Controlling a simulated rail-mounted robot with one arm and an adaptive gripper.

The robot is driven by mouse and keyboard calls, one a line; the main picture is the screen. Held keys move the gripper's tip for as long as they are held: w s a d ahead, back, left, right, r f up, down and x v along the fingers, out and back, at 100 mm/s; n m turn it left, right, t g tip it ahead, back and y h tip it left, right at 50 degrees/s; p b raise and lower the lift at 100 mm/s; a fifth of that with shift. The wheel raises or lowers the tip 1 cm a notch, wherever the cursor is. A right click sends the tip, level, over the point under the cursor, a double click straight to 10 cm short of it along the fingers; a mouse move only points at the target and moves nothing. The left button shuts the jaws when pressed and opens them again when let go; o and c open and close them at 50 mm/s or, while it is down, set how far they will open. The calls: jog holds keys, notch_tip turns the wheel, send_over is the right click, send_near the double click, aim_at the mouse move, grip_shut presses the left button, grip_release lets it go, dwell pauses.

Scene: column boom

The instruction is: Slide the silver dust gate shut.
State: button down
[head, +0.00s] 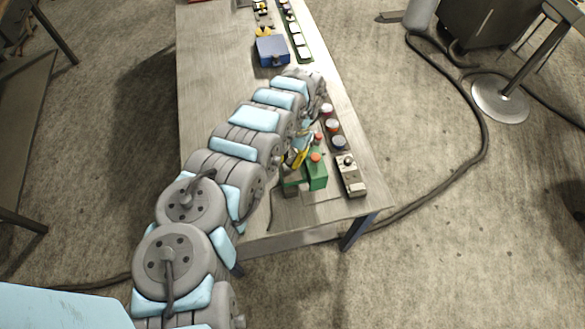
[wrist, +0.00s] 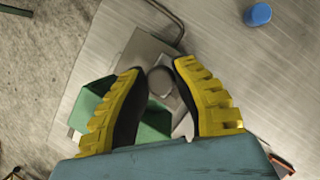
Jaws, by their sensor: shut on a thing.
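In the head view my gripper (head: 297,157) is small and partly hidden by my arm. The gate cannot be made out clearly there. My fingers cover part of the gate and housing in the wrist view.
A grey box with a knob (head: 350,176) stands right of the green housing. Several round coloured caps (head: 332,125) line the table's right edge. A blue box (head: 271,50) sits farther back. The table's left side (head: 208,85) is clear. A blue round piece (wrist: 258,14) lies apart.

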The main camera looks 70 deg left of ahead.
jog(key=shift+w+a+f+b, duration=0.1)
jog(key=shift+w+a+b, duration=0.05)
jog(key=shift+a+b, duration=0.4)
jog(key=shift+a, duration=0.15)
jog(key=c, duration=0.8)
grip_release()
jog(key=v, duration=1.2)
